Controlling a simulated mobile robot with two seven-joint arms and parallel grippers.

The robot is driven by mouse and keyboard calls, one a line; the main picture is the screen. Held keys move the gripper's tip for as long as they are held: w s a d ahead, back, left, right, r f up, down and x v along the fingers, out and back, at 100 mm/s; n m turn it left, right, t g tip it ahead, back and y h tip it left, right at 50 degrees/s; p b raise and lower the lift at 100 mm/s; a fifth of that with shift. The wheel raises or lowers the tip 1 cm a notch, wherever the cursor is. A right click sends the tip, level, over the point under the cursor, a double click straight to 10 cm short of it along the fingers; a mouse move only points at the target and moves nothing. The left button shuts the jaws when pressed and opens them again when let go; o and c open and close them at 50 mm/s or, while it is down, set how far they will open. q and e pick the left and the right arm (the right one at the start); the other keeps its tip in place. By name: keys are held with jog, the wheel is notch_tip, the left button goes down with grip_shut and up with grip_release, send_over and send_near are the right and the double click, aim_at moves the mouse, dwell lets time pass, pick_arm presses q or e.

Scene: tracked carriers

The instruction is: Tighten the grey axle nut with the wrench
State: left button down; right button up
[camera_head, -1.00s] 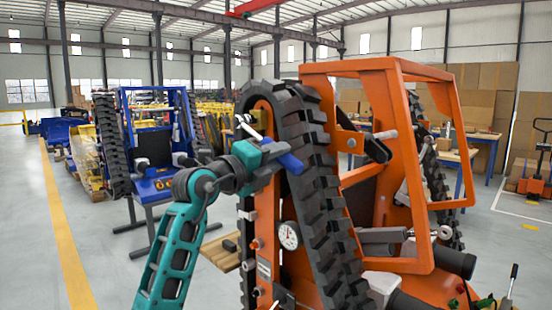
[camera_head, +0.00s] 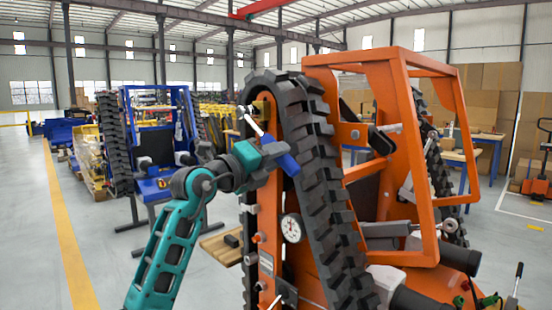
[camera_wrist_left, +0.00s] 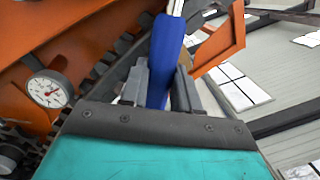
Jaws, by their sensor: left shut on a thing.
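A wrench with a blue handle (camera_head: 290,165) and a silver shaft (camera_head: 256,126) slants up and left in front of the orange carrier's near track. My left gripper (camera_head: 272,156), on the teal arm, is shut on the blue handle. In the left wrist view the handle (camera_wrist_left: 166,60) stands between the dark fingers, with the silver shaft at the top edge. The wrench's head is at the upper left, by a brass-coloured block (camera_head: 263,108) on the carrier. I cannot make out the grey axle nut or whether the head is on it. My right gripper is not in view.
The orange carrier (camera_head: 420,170) fills the right, with its black rubber track (camera_head: 315,160) close beside my gripper. A dial gauge (camera_head: 293,228) sits below it. A blue carrier (camera_head: 155,150) stands behind on the left.

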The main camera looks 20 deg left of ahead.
pick_arm(q)
jog(key=shift+a, duration=0.1)
jog(key=shift+w+a+f+m+b, duration=0.2)
jog(key=shift+a+f+m+b, duration=0.25)
jog(key=shift+f+m+b, duration=0.35)
jog(key=shift+r, duration=0.15)
jog(key=shift+w+a+f+m+b, duration=0.2)
jog(key=shift+a+f+m+b, duration=0.35)
jog(key=shift+b, duration=0.35)
